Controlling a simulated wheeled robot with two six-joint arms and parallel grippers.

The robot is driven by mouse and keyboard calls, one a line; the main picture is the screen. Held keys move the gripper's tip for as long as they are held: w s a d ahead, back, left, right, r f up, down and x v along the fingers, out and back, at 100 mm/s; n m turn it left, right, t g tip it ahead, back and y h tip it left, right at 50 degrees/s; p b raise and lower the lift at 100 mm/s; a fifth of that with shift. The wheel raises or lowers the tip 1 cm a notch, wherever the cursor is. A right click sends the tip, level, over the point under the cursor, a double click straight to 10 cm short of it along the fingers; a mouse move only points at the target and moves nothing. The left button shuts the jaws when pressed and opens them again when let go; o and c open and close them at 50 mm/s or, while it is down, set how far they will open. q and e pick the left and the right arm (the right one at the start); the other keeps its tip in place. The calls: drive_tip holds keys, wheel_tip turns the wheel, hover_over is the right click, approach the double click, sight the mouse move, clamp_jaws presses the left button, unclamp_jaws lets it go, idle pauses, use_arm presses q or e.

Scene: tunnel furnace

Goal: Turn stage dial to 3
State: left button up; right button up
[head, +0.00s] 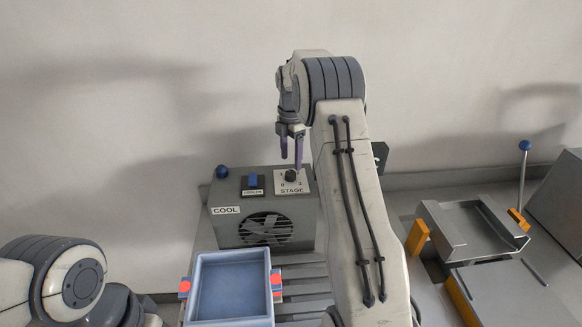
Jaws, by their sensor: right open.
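The stage dial (291,175) is a small black knob on a white plate marked STAGE, on top of the grey COOL unit (225,228). A 0 shows at the left of the plate and another mark at its right, too small to read surely. I cannot tell which mark the dial points to. My right gripper (291,166) points down over the dial with its two purple fingers open. The fingertips are close to the knob; I cannot tell whether they touch it. My left arm shows at the lower left, but its gripper is not in view.
A blue switch (252,181) and a blue ball knob (221,172) are left of the dial. A blue-grey tray (230,322) with red side parts sits in front on slats. At the right are a metal cradle (428,218) and a blue-tipped lever (524,146).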

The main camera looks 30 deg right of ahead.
sight(291, 172)
drive_tip(key=shift+f+p, duration=0.7)
drive_tip(key=shift+f, duration=1.95)
clamp_jaws()
